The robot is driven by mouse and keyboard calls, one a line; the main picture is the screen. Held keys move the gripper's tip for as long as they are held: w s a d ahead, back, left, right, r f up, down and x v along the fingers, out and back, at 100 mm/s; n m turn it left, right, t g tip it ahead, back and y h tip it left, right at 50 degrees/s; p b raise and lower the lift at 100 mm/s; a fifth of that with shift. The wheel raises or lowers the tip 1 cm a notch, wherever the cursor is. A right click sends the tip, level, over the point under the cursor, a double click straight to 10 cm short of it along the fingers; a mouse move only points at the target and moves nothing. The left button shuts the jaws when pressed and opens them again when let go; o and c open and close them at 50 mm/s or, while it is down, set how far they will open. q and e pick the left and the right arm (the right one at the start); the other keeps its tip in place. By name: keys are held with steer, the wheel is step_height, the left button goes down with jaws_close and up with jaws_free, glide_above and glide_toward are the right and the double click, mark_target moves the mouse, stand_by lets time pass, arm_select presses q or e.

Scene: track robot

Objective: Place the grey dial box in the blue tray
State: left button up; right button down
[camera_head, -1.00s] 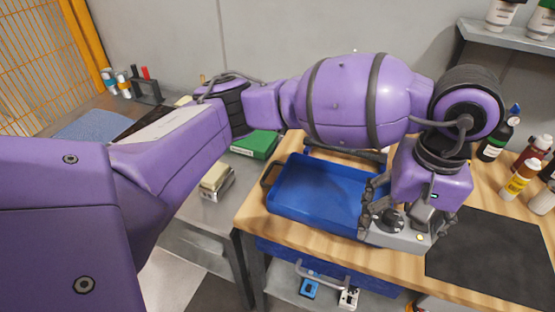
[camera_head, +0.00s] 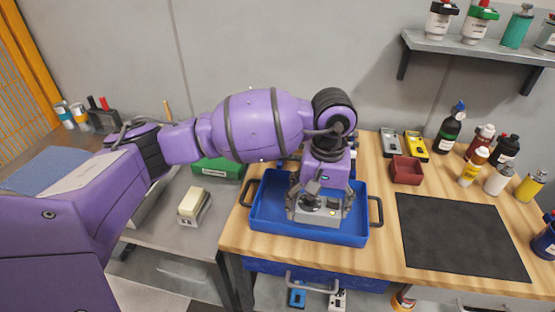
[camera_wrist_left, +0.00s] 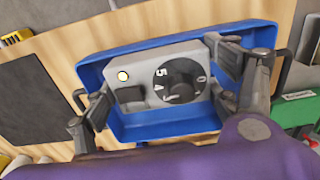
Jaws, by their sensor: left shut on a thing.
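The grey dial box (camera_head: 316,213) has a black dial and a yellow button on top. My left gripper (camera_head: 320,200) is shut on it, with fingers at both ends of the box. In the left wrist view the dial box (camera_wrist_left: 150,72) lies between the fingers of my left gripper (camera_wrist_left: 165,85). The blue tray (camera_head: 270,226) stands on the wooden bench. The box is over the tray's interior, within its rim; I cannot tell whether it touches the floor of the tray. My right gripper is not in view.
A black mat (camera_head: 460,235) lies right of the tray. A red bin (camera_head: 406,171), two meters and several bottles stand behind it. A green box (camera_head: 218,167) and a cream block (camera_head: 193,205) are on the grey table at left.

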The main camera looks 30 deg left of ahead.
mark_target(312, 206)
arm_select(q)
steer(key=a+f, duration=0.1)
steer(key=w+a+f, duration=0.1)
steer(key=shift+w+f, duration=0.2)
steer(key=shift+f, duration=0.2)
steer(key=shift+w+a+f, duration=0.15)
steer(key=shift+f, duration=1.6)
steer(key=shift+f, duration=0.1)
steer(key=shift+f, duration=0.15)
steer(key=o, duration=1.5)
step_height(312, 206, up, 13)
steer(key=shift+f, duration=0.2)
